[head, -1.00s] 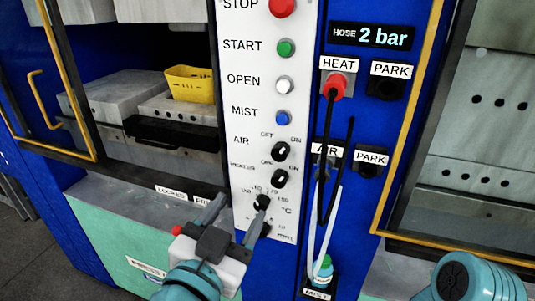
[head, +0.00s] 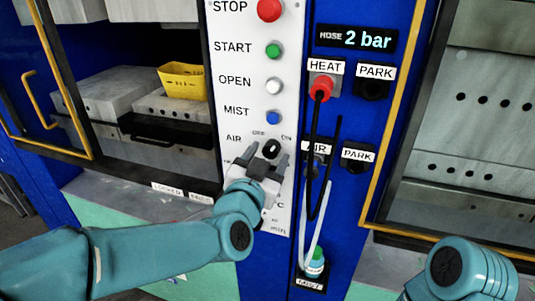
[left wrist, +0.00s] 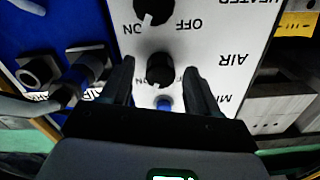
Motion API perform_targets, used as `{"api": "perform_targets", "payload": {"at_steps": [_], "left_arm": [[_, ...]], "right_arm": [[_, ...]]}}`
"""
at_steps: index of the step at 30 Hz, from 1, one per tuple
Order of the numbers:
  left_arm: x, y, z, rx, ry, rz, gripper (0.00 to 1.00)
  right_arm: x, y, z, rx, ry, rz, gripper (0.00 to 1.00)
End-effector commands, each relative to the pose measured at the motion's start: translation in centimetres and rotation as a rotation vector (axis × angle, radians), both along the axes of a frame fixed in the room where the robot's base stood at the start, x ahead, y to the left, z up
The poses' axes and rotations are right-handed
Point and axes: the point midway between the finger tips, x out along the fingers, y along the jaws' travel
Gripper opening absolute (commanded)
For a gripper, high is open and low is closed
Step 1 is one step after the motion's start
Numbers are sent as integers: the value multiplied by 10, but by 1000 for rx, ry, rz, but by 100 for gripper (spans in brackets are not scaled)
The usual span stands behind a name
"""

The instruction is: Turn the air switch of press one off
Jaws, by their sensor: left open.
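The black air switch (head: 271,149) is a round knob on the white panel (head: 228,108), beside the AIR label and below the OFF and ON marks. My left gripper (head: 267,153) is open at the panel, with a finger on either side of the knob. In the left wrist view the picture is upside down, and the air switch (left wrist: 160,70) shows between the two open fingers (left wrist: 160,75); I cannot tell whether they touch it. Its exact pointer angle is hard to read. My right gripper is not in view.
The blue mist button (head: 273,117) is just above the air switch. The heater switch (left wrist: 152,10) is just below it, hidden by my gripper in the head view. A yellow bin (head: 183,82) sits inside the press.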

Motion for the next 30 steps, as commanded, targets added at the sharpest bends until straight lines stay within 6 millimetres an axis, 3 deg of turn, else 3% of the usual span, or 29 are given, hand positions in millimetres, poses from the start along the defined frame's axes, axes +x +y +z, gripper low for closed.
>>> {"api": "perform_targets", "payload": {"at_steps": [8,13,14,23,30], "left_arm": [[2,-1,0,0,0,0,60],[2,-1,0,1,-1,0,8],[2,-1,0,1,-1,0,4],[1,-1,-1,-26,5,-1,4],[1,-2,-3,-148,42,-2,4]], "right_arm": [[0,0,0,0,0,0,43],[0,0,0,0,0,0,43],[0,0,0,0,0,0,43],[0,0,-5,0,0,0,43],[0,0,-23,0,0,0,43]]}}
